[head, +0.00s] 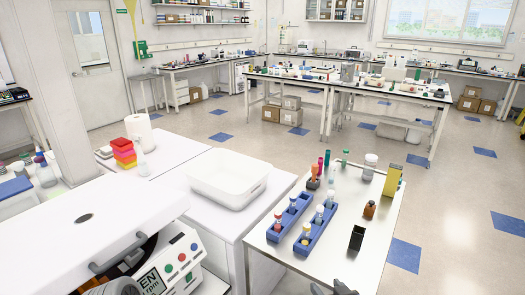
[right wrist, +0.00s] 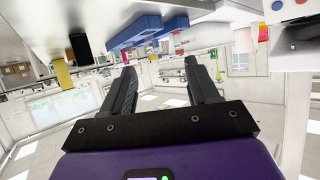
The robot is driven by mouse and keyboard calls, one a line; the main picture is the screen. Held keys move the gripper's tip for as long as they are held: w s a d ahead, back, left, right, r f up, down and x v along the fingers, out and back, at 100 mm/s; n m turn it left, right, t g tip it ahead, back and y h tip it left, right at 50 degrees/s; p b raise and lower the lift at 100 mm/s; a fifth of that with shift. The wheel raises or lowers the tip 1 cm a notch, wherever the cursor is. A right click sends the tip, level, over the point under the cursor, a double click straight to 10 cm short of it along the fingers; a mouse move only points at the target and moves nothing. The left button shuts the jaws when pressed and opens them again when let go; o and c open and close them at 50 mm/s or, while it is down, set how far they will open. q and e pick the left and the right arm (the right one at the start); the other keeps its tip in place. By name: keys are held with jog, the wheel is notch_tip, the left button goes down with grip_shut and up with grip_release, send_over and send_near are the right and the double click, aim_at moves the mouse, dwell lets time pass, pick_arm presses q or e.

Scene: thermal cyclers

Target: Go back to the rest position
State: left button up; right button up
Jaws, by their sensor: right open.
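My right gripper (head: 335,288) shows at the bottom edge of the head view, by the near edge of the white table (head: 345,262). Only its dark fingertips are in the picture. In the right wrist view my right gripper (right wrist: 160,75) has its two black fingers apart, with nothing between them. That view is upside down, and the table is along its top.
Blue racks (head: 316,232) with capped tubes, a black container (head: 357,238), a brown bottle (head: 369,210) and a yellow box (head: 393,180) stand on the table. A white bin (head: 228,178) and a white machine (head: 150,240) are to the left. Open floor (head: 465,210) lies right.

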jog(key=s+a+f+m+g, duration=0.25)
jog(key=f+g, duration=0.35)
jog(key=f, duration=1.2)
pick_arm(q)
jog(key=shift+w+f, duration=0.2)
jog(key=shift+w, duration=0.6)
pick_arm(e)
jog(key=s+a+f+m+g, duration=0.1)
jog(key=s+a+f+g, duration=0.1)
jog(key=s+f, duration=0.5)
jog(key=s+a+f+m+g+y, duration=0.1)
jog(key=s+a+f+g, duration=0.2)
jog(key=s+f, duration=0.4)
jog(key=shift+g, duration=0.6)
